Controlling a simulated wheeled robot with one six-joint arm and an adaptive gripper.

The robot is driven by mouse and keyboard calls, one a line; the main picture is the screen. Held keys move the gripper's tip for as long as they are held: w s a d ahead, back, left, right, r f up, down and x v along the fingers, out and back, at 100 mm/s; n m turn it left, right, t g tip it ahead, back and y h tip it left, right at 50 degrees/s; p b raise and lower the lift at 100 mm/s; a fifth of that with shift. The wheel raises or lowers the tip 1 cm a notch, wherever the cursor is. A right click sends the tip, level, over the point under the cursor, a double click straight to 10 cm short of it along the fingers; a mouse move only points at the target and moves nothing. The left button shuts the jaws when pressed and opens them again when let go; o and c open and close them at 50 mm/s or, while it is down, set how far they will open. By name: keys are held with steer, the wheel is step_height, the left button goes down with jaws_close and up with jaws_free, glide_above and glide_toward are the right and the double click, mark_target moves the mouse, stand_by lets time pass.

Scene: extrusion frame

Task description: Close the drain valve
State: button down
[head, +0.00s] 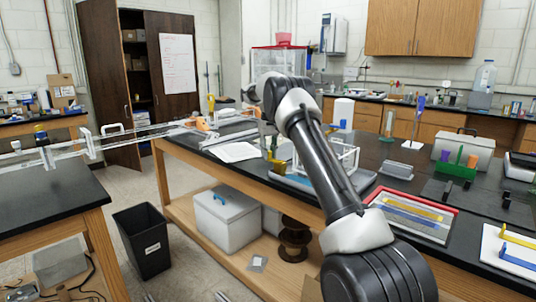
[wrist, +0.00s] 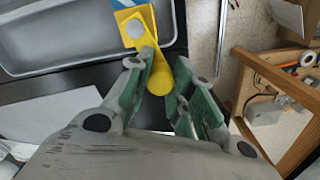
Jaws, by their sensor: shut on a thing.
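The drain valve shows in the wrist view as a yellow body (wrist: 128,18) with a round grey hub, beside the edge of a grey tray (wrist: 60,62). Its yellow handle (wrist: 158,82) runs from the hub toward the camera, away from the tray. My gripper (wrist: 163,68) is shut on the handle, with its green-padded fingers on either side. In the head view, my gripper (head: 270,143) points down at the bench's near edge, small and partly unclear. Yellow of the valve (head: 277,164) shows just below it.
A clear-framed box (head: 342,157) and a red-edged tray (head: 415,216) stand on the black bench to the right. An open booklet (head: 235,152) lies to the left. A black bin (head: 143,240) and a white cooler (head: 226,218) are below. Floor shows between the benches.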

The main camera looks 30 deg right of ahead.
steer(key=shift+w+d+m, duration=0.2)
steer(key=shift+d+m, duration=0.2)
steer(key=shift+m, duration=0.5)
steer(key=shift+w+d+m, duration=0.2)
steer(key=shift+d+m, duration=0.15)
steer(key=shift+m, duration=0.55)
steer(key=c, duration=1.2)
jaws_free()
steer(key=shift+r, duration=0.15)
step_height(320, 180, up, 7)
steer(key=shift+r, duration=0.15)
